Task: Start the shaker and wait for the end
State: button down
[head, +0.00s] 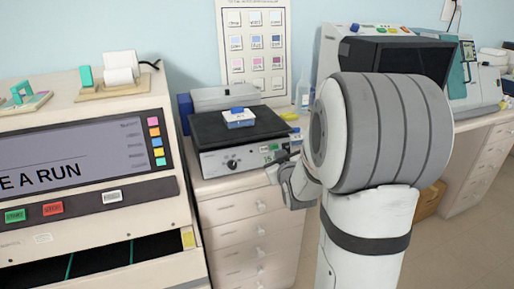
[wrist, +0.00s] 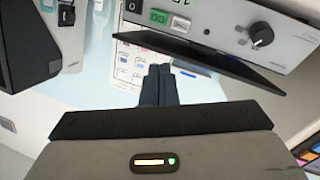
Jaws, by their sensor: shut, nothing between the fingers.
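The shaker (head: 218,163) stands on the white drawer cabinet, with a black platform on top and a grey front panel. A small blue-and-white box (head: 239,117) rests on the platform. The display is partly cut off.
A large machine (head: 90,155) with a screen and coloured buttons stands at the left. A bottle (head: 304,93) stands behind the shaker, and a wall chart (head: 256,45) hangs above. A dark-fronted instrument (head: 395,52) is at the back right, partly behind my arm. Floor shows at the right.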

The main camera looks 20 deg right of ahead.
jog(key=d+t, duration=0.1)
jog(key=d+t+b, duration=0.1)
jog(key=d, duration=0.1)
jog(key=w+d+f+n+t, duration=0.1)
jog(key=t, duration=0.1)
jog(key=shift+d+h+b, duration=0.15)
jog(key=shift+h+b, duration=0.15)
jog(key=shift+w, duration=0.1)
send_near(274, 147)
jog(key=w+d+r, duration=0.2)
jog(key=w+r, duration=0.1)
jog(key=w, duration=0.1)
jog(key=shift+w+f+b, duration=0.1)
jog(key=shift+w+b, duration=0.35)
jog(key=shift+w, duration=0.2)
jog(key=shift+w+f+b, duration=0.15)
jog(key=shift+b, duration=0.35)
dwell(1.1)
